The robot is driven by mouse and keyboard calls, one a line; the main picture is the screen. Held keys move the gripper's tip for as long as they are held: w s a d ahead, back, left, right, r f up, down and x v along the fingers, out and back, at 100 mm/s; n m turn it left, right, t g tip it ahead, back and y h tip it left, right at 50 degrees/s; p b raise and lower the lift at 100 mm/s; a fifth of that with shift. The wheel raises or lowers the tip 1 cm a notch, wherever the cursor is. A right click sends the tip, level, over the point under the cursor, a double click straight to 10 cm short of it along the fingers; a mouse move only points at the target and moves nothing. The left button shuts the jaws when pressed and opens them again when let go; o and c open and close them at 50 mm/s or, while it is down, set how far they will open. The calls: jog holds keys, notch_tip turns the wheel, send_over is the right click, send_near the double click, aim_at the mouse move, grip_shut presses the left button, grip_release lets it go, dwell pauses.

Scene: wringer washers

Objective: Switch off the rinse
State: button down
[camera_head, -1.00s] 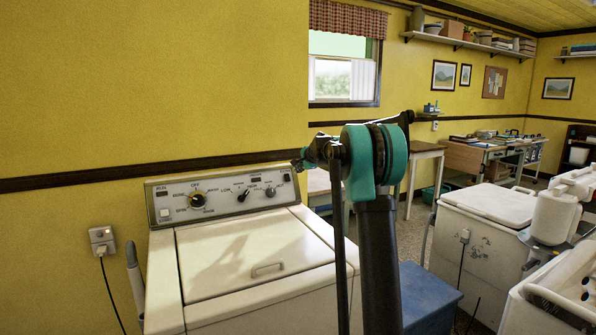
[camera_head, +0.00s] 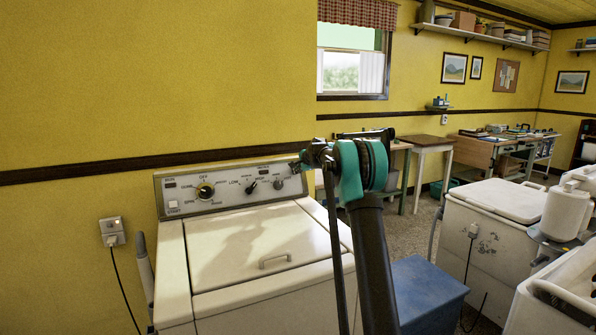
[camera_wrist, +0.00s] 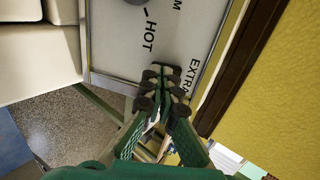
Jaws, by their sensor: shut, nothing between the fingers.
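The washer (camera_head: 255,245) stands against the yellow wall with a control panel (camera_head: 225,203) along its back. On the panel a dark dial (camera_head: 205,191) has OFF above it, and a second dark knob (camera_head: 251,187) sits to its right. My gripper (camera_head: 298,165) is shut and empty at the panel's right end, covering part of it. In the wrist view the closed fingers (camera_wrist: 160,80) lie in front of the panel face (camera_wrist: 185,40), between the words HOT and EXTRA. The rest of the EXTRA label and any control under the fingers are hidden. Contact cannot be told.
A wall outlet (camera_head: 112,231) with a cord is left of the washer. A blue box (camera_head: 425,290) stands to its right, with a white chest-like machine (camera_head: 485,225) beyond. A dark wall rail (camera_wrist: 235,65) runs close beside the fingers.

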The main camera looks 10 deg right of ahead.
jog(key=shift+w+f+t, duration=0.15)
jog(key=shift+f+t, duration=0.4)
jog(key=shift+t, duration=0.05)
jog(key=shift+r, duration=0.15)
jog(key=shift+w+a+r, duration=0.1)
jog(key=shift+r, duration=0.5)
jog(key=r+v, duration=0.1)
jog(key=v, duration=1.3)
jog(key=shift+w, duration=0.4)
